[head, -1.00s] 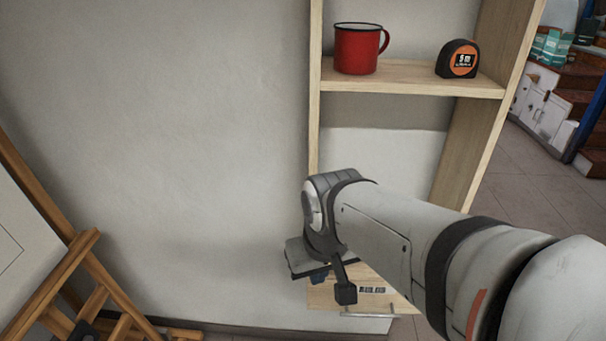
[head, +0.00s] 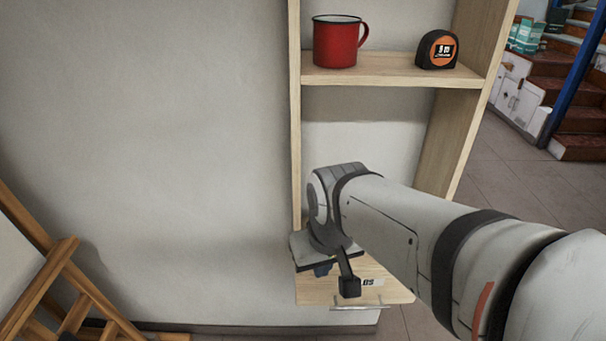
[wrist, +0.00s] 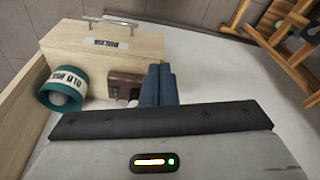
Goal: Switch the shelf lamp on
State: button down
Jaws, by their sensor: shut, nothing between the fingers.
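No lamp is plainly recognisable in either view. My gripper (wrist: 159,70) shows in the wrist view as two blue fingers shut together, empty. A small brown block (wrist: 124,84) with a darker front sits just left of the fingers; I cannot tell whether they touch it or whether it is a switch. In the head view my gripper (head: 322,270) is mostly hidden by my wrist, low at the shelf unit (head: 296,150), with only a bit of blue showing.
A wooden box (wrist: 140,52) with a label and metal handle and a teal labelled roll (wrist: 46,98) lie near the gripper. A red mug (head: 336,46) and a tape measure (head: 437,50) stand on the upper shelf. An easel (head: 50,275) is at left; bare wall lies between.

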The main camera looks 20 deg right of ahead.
jog(key=w+d+m, duration=0.3)
jog(key=w+d, duration=1.1)
jog(key=w, duration=0.3)
jog(key=shift+w+f+h+p, duration=0.15)
jog(key=shift+w+h+p, duration=0.15)
jog(key=shift+w+h, duration=0.1)
jog(key=x, duration=0.4)
jog(key=s+x, duration=0.1)
jog(key=x, duration=0.8)
jog(key=shift+s+a+f, duration=0.1)
jog(key=shift+a+f, duration=0.15)
jog(key=shift+f, duration=0.3)
